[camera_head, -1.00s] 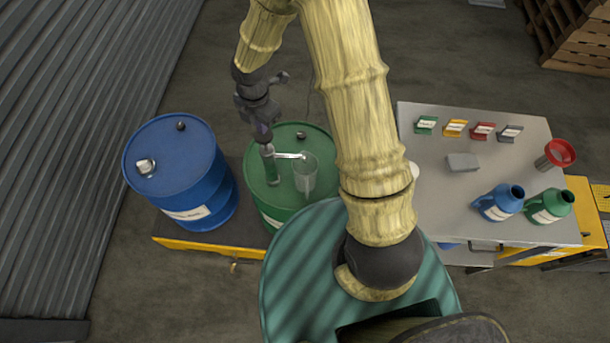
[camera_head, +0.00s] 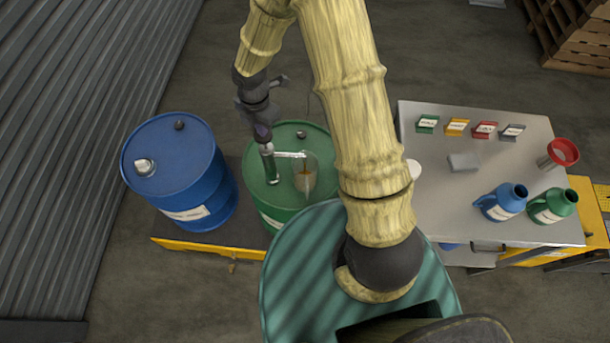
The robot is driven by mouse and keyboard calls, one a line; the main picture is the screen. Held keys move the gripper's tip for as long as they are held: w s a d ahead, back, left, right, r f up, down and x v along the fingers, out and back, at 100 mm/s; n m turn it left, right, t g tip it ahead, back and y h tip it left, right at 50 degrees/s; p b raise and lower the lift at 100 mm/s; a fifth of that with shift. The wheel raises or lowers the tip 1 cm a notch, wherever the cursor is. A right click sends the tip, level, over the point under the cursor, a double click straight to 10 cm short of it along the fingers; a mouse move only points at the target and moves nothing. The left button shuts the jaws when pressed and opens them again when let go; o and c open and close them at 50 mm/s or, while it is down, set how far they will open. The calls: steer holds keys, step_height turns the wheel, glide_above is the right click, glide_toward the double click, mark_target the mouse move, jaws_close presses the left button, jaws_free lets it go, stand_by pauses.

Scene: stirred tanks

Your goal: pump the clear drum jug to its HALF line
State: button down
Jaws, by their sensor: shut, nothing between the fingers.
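The clear jug (camera_head: 305,180) hangs at the pump spout over the green drum (camera_head: 262,210). Some amber liquid shows inside it; its level against the HALF line is too small to read. The pump (camera_head: 270,165) stands upright on the green drum, with its spout (camera_head: 291,154) pointing right over the jug. My gripper (camera_head: 265,136) is shut and empty, pointing down at the top of the pump. Whether it touches the pump top cannot be told.
A blue drum (camera_head: 178,170) stands left of the green one on a yellow-edged pallet (camera_head: 215,247). At right, a grey table (camera_head: 435,195) holds a blue jug (camera_head: 502,202), a green jug (camera_head: 552,205), a red funnel (camera_head: 562,152), small labelled cards and a grey block (camera_head: 463,162).

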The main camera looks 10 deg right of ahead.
steer(key=shift+f+b, duration=1.75)
steer(key=shift+f, duration=0.85)
steer(key=shift+r, duration=0.1)
step_height(320, 180, up, 8)
steer(key=p, duration=0.7)
steer(key=shift+f, duration=0.2)
steer(key=shift+f+b, duration=2.7)
steer(key=shift+f, duration=1.2)
steer(key=shift+r, duration=0.1)
steer(key=shift+r+p, duration=3.55)
steer(key=shift+r, duration=0.25)
